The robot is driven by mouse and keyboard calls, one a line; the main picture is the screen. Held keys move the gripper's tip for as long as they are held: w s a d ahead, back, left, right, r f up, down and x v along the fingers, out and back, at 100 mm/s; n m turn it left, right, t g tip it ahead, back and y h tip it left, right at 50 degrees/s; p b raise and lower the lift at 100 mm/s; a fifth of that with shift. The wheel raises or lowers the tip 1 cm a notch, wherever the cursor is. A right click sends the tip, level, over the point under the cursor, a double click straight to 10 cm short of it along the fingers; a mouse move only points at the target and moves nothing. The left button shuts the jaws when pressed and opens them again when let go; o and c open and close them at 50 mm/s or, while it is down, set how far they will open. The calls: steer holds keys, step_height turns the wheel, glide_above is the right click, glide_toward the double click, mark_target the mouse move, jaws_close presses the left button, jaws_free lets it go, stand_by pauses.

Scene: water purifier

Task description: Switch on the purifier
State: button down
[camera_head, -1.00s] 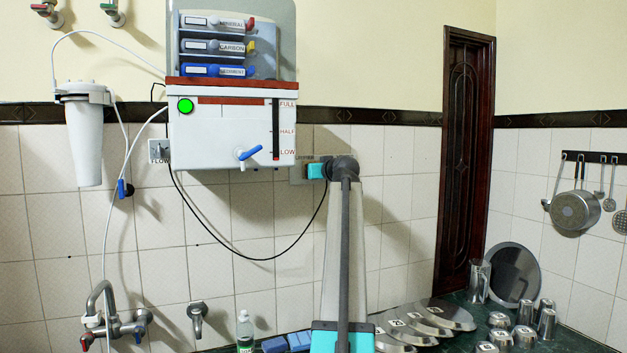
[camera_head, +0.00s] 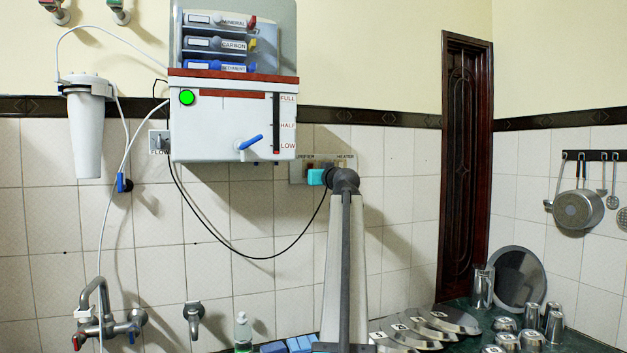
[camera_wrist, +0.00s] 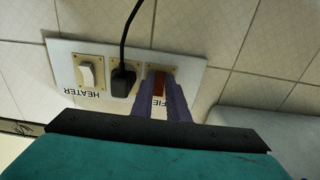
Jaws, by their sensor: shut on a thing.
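The water purifier (camera_head: 225,125) hangs on the tiled wall at the upper left in the head view, with a round green light (camera_head: 187,97) on its front. The switch panel (camera_head: 297,172) is on the wall to its lower right; in the wrist view it is a white plate (camera_wrist: 62,62) seen upside down. My gripper (camera_head: 316,177) is at this panel. In the wrist view its purple fingers (camera_wrist: 163,88) are close together around the red purifier switch (camera_wrist: 160,84), partly covering its label. The switch's position cannot be told.
On the panel, the heater switch (camera_wrist: 87,74) and a black plug (camera_wrist: 123,80) with its cord sit beside the fingers. Steel plates (camera_head: 440,322) and cups (camera_head: 531,315) stand on the counter at the right. Taps (camera_head: 105,322) are at lower left.

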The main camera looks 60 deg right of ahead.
stand_by(0.3)
steer(key=c, duration=1.7)
jaws_free()
steer(key=shift+s+a, duration=0.1)
steer(key=shift+b+v, duration=0.9)
steer(key=shift+v, duration=5.85)
steer(key=shift+f, duration=0.15)
